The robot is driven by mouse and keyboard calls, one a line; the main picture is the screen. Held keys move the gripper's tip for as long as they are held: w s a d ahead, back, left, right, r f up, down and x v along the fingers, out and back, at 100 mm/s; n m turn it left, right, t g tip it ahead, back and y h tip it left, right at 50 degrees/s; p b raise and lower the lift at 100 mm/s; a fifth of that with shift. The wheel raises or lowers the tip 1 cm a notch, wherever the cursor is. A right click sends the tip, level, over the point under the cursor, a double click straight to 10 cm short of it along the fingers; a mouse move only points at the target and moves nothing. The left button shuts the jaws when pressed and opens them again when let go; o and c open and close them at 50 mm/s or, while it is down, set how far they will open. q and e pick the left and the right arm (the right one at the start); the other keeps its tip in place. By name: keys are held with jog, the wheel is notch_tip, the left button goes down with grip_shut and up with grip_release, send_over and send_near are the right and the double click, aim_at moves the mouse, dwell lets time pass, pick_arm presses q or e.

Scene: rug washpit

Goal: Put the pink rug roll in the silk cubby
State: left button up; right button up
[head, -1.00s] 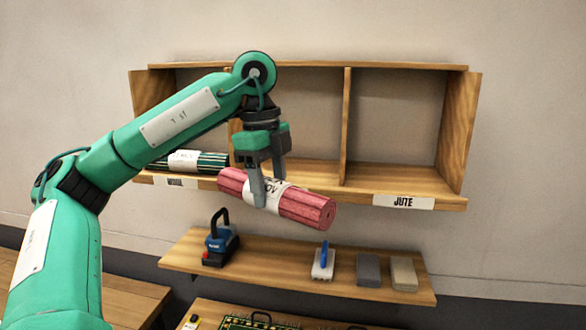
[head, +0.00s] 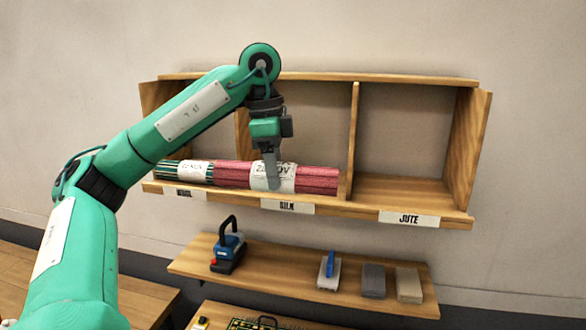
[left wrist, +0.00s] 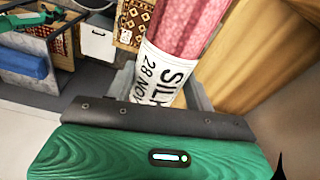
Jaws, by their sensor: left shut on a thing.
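The pink rug roll (head: 320,180) lies level along the front of the middle cubby, which has a label plate (head: 287,206) that seems to read SILK. Its white band reads SILK in the left wrist view (left wrist: 165,75). My left gripper (head: 273,182) points down and is shut around this band. The roll's left end covers the foot of the left divider (head: 242,135) and reaches towards a green striped roll (head: 172,171) in the left cubby. Its right end is near the right divider (head: 350,140). Contact with the shelf floor cannot be told. My right gripper is not in view.
The right cubby, labelled JUTE (head: 409,218), is empty. A lower shelf (head: 285,268) holds a blue tool (head: 228,250), a blue-handled brush (head: 329,270), a dark grey block (head: 373,281) and a beige block (head: 408,285).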

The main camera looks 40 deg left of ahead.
pick_arm(q)
jog(key=w+a+f+p, duration=0.1)
jog(key=w+a, duration=0.1)
jog(key=w, duration=0.2)
jog(key=w+a+f+p, duration=0.1)
jog(key=w+a, duration=0.1)
jog(key=w, duration=0.2)
jog(key=w+a+f+p, duration=0.1)
jog(key=w+a, duration=0.2)
jog(key=w, duration=0.2)
jog(key=shift+f, duration=1.8)
jog(key=shift+w+f, duration=0.1)
jog(key=shift+a+f, duration=0.15)
